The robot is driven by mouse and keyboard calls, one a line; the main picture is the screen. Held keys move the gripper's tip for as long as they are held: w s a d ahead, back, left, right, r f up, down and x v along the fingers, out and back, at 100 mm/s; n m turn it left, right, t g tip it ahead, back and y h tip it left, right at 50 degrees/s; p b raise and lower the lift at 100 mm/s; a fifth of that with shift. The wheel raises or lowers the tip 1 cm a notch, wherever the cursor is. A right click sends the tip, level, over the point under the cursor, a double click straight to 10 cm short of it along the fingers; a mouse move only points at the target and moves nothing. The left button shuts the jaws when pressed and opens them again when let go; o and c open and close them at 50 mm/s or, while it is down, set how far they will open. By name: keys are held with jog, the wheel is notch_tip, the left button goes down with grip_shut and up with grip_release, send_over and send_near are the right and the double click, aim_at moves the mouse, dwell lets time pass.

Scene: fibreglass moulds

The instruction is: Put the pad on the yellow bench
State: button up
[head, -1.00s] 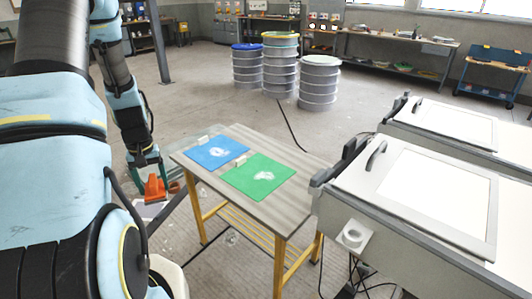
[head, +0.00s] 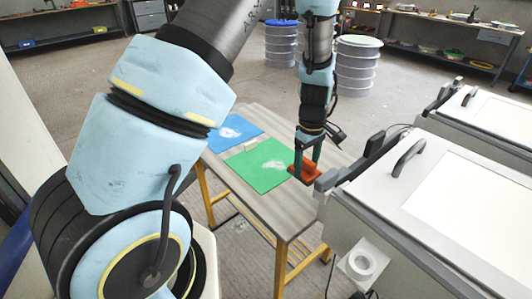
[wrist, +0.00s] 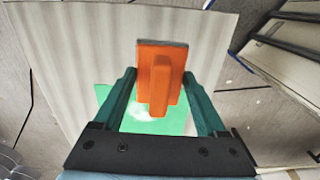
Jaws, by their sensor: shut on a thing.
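The pad is an orange block with a raised grip (wrist: 160,85). My gripper (wrist: 160,78) has its two green fingers on either side of it and is shut on it. In the head view the pad (head: 303,173) hangs beneath my gripper (head: 307,160), over the right part of the yellow bench (head: 275,215), near the green sheet's right corner. The bench has a grey, wood-grained top and yellow legs. The wrist view also shows the bench top (wrist: 85,50) beneath the pad. I cannot tell whether the pad touches the top.
A green sheet (head: 256,172) and a blue sheet (head: 229,130) with white marks lie on the bench. A grey cabinet with a handled lid (head: 425,185) stands close on the right. Drums (head: 358,66) stand behind. The bench's front right top is bare.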

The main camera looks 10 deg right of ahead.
jog(key=f, duration=0.1)
jog(key=f+p, duration=0.1)
jog(key=f, duration=0.1)
jog(key=s+d+f, duration=0.1)
jog(key=f, duration=0.1)
jog(key=shift+f, duration=0.15)
jog(key=shift+f+p, duration=0.8)
jog(key=shift+f, duration=1.65)
jog(key=shift+f, duration=0.2)
jog(key=o, duration=1.2)
jog(key=shift+o, duration=0.2)
jog(key=shift+r, duration=0.1)
notch_tip(320, 180, up, 12)
jog(key=b, duration=0.3)
jog(key=shift+r, duration=0.15)
